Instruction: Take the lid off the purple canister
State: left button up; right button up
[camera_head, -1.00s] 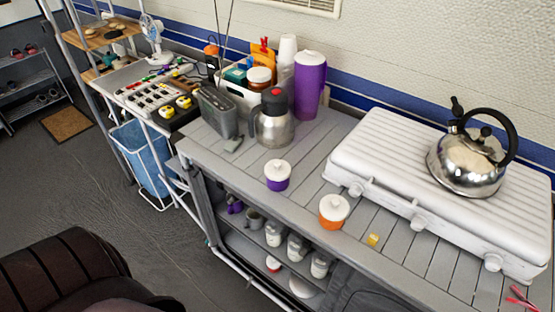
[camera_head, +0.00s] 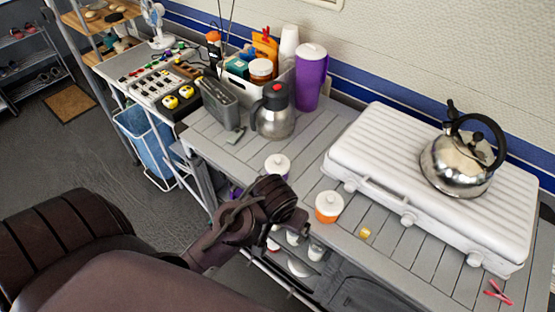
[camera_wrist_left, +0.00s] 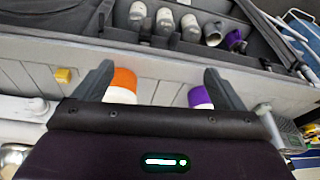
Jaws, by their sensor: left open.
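The purple canister (camera_head: 273,174) with its white lid (camera_head: 277,161) stands upright near the front edge of the grey slatted counter. My left gripper partly covers it from below in the head view. In the left wrist view the purple canister (camera_wrist_left: 198,96) shows just inside one finger. My left gripper (camera_wrist_left: 158,78) is open and empty. In the head view my left gripper (camera_head: 292,212) hangs in front of the counter, between the purple canister and the orange canister (camera_head: 329,212). The orange canister has a white lid and also shows between the fingers in the wrist view (camera_wrist_left: 122,80).
A steel flask (camera_head: 273,118) and a tall purple tumbler (camera_head: 311,80) stand behind. A white stove case (camera_head: 400,170) with a kettle (camera_head: 458,165) fills the right. A small yellow block (camera_head: 365,232) and pink item (camera_head: 498,292) lie near the front edge. Open shelves lie below.

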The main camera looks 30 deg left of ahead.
aim_at(278, 161)
pick_arm(q)
jog(key=w+a+r+n+y, duration=0.2)
jog(key=w+a+n, duration=0.25)
jog(key=w, duration=0.25)
jog(key=w+a+r+n+y, duration=0.2)
jog(key=w+a+n, duration=0.25)
jog(key=w, duration=0.25)
jog(key=shift+n, duration=0.3)
jog(key=p+x, duration=0.1)
jog(key=x, duration=0.6)
jog(key=shift+s+a, duration=0.1)
jog(key=shift+a, duration=0.15)
jog(key=c, duration=1)
jog(key=shift+r, duration=0.1)
jog(key=shift+c, duration=0.2)
